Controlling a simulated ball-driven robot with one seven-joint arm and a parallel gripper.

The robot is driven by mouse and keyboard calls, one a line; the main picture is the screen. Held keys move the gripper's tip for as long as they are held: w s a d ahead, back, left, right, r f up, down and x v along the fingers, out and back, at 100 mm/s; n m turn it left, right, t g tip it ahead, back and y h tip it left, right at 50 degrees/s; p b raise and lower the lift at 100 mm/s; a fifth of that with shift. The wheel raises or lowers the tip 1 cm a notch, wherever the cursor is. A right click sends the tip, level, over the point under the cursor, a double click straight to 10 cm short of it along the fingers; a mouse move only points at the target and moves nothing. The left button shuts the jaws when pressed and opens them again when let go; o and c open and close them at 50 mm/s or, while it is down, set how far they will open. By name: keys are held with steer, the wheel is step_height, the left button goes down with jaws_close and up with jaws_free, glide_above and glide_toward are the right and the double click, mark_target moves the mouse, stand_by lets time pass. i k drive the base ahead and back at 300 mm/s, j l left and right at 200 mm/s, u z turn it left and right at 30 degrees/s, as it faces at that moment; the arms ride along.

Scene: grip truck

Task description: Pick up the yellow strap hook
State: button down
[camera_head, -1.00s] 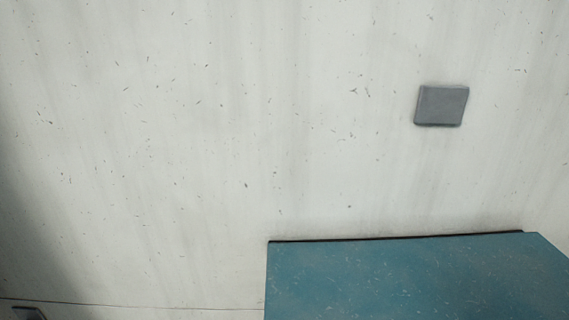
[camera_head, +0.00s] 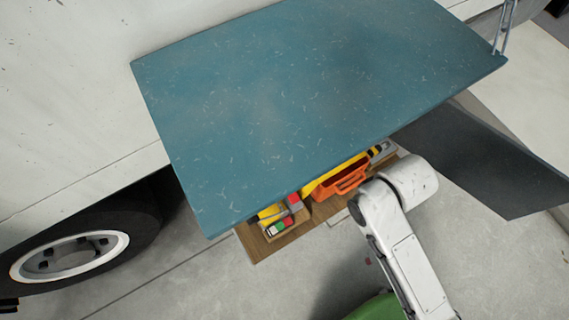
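A wooden tray or drawer (camera_head: 262,251) shows under the front edge of a blue-green panel, and several small items lie in it. A long yellow item with black stripes (camera_head: 324,184) lies behind an orange bin (camera_head: 343,187). A smaller yellow piece (camera_head: 268,212) shows at the left part of the tray. I cannot tell which of these, if any, is the yellow strap hook, as the panel hides much of the tray. My white arm reaches up from the bottom right to the tray's right part. My gripper is not visible.
The blue-green panel (camera_head: 300,90) overhangs the tray. A dark flat panel (camera_head: 485,160) juts out on the right. A truck wheel (camera_head: 70,255) is at lower left, under the white truck side (camera_head: 60,90). A green object (camera_head: 375,308) is at the bottom. Grey floor is open at lower left.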

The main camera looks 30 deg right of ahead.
mark_target(375, 151)
steer(key=i+l+z, duration=0.15)
steer(key=l+z, duration=0.25)
steer(key=i+l+z, duration=0.15)
steer(key=l+z, duration=0.3)
steer(key=i+l+z, duration=0.25)
steer(key=z, duration=0.15)
